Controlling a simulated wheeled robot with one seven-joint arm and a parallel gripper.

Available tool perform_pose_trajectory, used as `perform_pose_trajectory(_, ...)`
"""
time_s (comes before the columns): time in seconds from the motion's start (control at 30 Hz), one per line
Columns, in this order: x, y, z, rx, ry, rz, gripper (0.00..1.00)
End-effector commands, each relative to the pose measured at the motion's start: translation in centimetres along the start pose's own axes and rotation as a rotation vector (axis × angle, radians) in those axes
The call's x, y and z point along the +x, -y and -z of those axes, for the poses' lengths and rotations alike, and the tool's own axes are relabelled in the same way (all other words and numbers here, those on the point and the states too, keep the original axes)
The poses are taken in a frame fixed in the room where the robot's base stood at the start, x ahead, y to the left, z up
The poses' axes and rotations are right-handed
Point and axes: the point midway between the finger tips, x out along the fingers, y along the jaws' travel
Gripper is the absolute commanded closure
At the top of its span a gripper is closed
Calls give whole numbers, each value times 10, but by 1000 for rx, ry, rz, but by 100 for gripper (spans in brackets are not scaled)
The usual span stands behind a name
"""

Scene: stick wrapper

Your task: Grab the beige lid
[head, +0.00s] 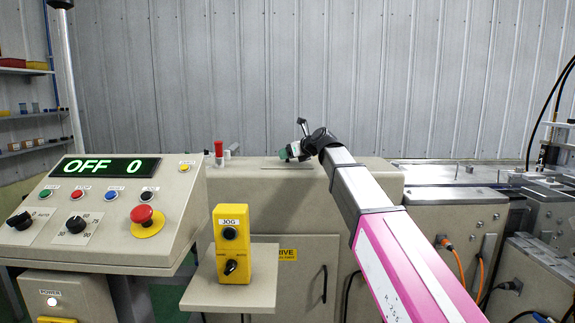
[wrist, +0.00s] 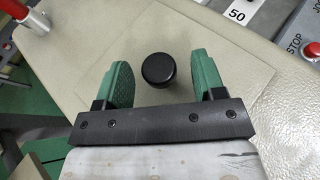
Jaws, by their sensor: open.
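The beige lid (wrist: 155,30) is a flat panel, seen from above in the wrist view, with thin seams along its edges. A round black knob (wrist: 158,70) stands on it. My gripper (wrist: 163,66) is open, with one green finger on each side of the knob. I see gaps between the knob and both fingers. In the head view my gripper (head: 292,153) is low over the top of the beige cabinet (head: 245,188). The lid is hard to make out there, and the knob is hidden.
A control console (head: 100,210) with an "OFF 0" display stands at the left. A yellow jog box (head: 231,245) sits on a small shelf in front. A red-topped post (head: 219,152) stands left of my gripper. Metal machinery (head: 460,172) is at the right.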

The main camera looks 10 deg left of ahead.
Motion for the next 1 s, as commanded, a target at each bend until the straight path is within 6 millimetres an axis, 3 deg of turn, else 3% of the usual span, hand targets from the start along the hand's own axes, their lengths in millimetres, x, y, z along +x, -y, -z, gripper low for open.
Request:
perform_pose_trajectory(0.1, 14, 0, 0, 0, -1, 0, 37)
perform_pose_trajectory(0.33, 15, -1, 0, 0, 0, 1, 37)
perform_pose_trajectory(0.53, 15, -1, 0, 0, 0, 0, 100)
perform_pose_trajectory(0.83, 14, 0, -2, 1, 2, 1, 100)
perform_pose_trajectory(1.0, 9, 0, -16, 0, 3, 0, 100)
